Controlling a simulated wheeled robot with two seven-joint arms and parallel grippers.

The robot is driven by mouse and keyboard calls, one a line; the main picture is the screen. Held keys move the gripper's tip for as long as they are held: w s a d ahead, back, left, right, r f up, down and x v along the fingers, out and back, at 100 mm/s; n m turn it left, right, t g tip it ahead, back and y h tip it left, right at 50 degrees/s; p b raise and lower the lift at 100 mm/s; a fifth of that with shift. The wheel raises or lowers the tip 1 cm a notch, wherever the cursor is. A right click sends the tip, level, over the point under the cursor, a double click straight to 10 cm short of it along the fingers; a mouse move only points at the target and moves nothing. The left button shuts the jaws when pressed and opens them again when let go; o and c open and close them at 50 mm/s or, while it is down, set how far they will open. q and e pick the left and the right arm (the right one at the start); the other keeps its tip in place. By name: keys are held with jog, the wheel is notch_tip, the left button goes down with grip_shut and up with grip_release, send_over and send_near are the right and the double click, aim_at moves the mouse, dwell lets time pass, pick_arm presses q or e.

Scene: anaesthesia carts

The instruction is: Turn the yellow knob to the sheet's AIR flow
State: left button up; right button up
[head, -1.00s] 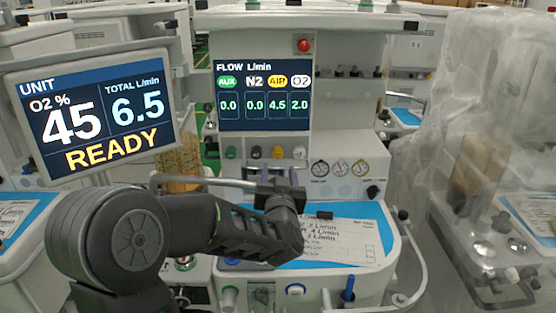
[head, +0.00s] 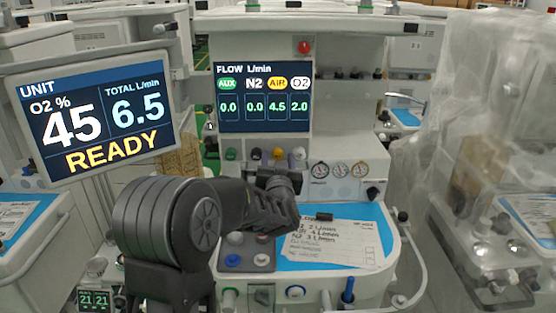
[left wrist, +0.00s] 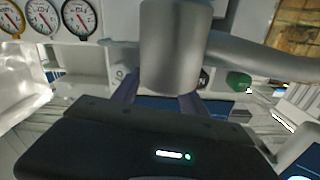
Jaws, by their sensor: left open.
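The yellow knob (head: 277,153) sits in a row with green, black and white knobs under the flow display (head: 264,98). The display reads AIR 4.5, O2 2.0, N2 0.0 and AUX 0.0. My left gripper (head: 280,165) is open just in front of the row, its fingers pointing at the yellow knob area. In the left wrist view its fingers (left wrist: 158,100) stand apart, and a grey cylinder (left wrist: 175,50) hides what lies between them. The sheet (head: 340,250) shows handwritten lines of 2, 4 and 3 L/min; its row labels are partly hidden or too small.
A grey bar (left wrist: 265,52) runs close by the gripper in the left wrist view, with the green knob (left wrist: 238,82) beyond it. Round gauges (head: 340,169) are right of the knobs. The unit screen (head: 100,117) reads O2 45, total 6.5, READY.

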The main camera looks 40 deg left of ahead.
pick_arm(q)
grip_shut()
dwell(0.4)
jog(key=m+p, duration=0.3)
jog(key=shift+d+r, duration=0.1)
jog(key=shift+r, duration=0.15)
jog(key=shift+f+m, duration=0.15)
jog(key=shift+m, duration=0.25)
jog(key=shift+f, duration=0.15)
grip_release()
